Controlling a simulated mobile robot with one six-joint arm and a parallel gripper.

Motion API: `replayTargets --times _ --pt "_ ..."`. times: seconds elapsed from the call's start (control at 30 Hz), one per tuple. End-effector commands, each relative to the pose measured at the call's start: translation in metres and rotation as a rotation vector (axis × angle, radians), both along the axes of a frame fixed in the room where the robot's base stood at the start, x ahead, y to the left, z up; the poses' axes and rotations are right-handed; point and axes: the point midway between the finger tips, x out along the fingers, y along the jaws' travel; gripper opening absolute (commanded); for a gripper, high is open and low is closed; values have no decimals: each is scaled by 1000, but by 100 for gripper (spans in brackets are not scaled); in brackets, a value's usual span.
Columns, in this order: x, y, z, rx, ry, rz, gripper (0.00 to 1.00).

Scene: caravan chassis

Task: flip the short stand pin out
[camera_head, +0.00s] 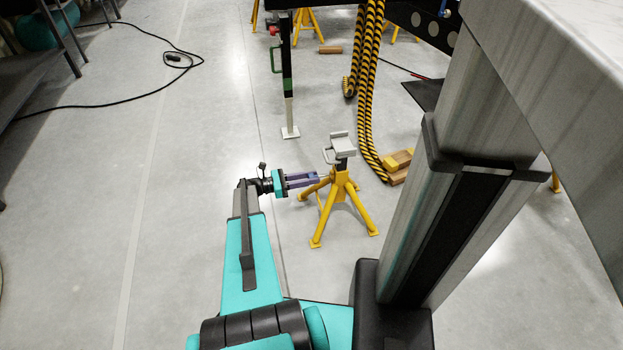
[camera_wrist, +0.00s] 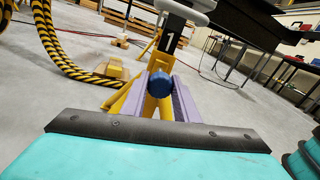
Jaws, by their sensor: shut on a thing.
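The short stand (camera_head: 341,187) is a yellow tripod with a grey cradle (camera_head: 341,146) on a dark post. In the wrist view the dark post (camera_wrist: 172,32) carries a white 1. A blue round pin end (camera_wrist: 160,84) shows in front of the yellow collar, between the fingers. My gripper (camera_head: 316,179) reaches the left side of the stand below the cradle. In the wrist view its two lilac fingers (camera_wrist: 159,96) are shut on the pin from both sides. The rest of the pin is hidden in the stand, and the pin cannot be made out in the head view.
Black and yellow hoses (camera_head: 364,95) hang behind the stand beside wooden blocks (camera_head: 398,165). A tall support leg (camera_head: 288,100) stands farther back. A black cable (camera_head: 110,102) lies at the left.

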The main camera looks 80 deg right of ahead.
Motion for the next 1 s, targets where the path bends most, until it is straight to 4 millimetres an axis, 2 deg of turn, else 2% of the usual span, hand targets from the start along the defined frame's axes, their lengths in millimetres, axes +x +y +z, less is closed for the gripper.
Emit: replayTargets --times 0.03,0.07,0.17,0.43,0.63,0.77,1.0 --pt "4 3 -1 2 0 -2 0" --pt "3 3 -1 2 0 -2 29" --pt "1 2 -1 2 1 -4 46" --pt "-2 0 0 1 1 -6 46" --pt "3 2 0 1 0 -5 46" --pt "12 5 1 1 0 -4 46" --pt "44 16 2 1 0 -4 46"
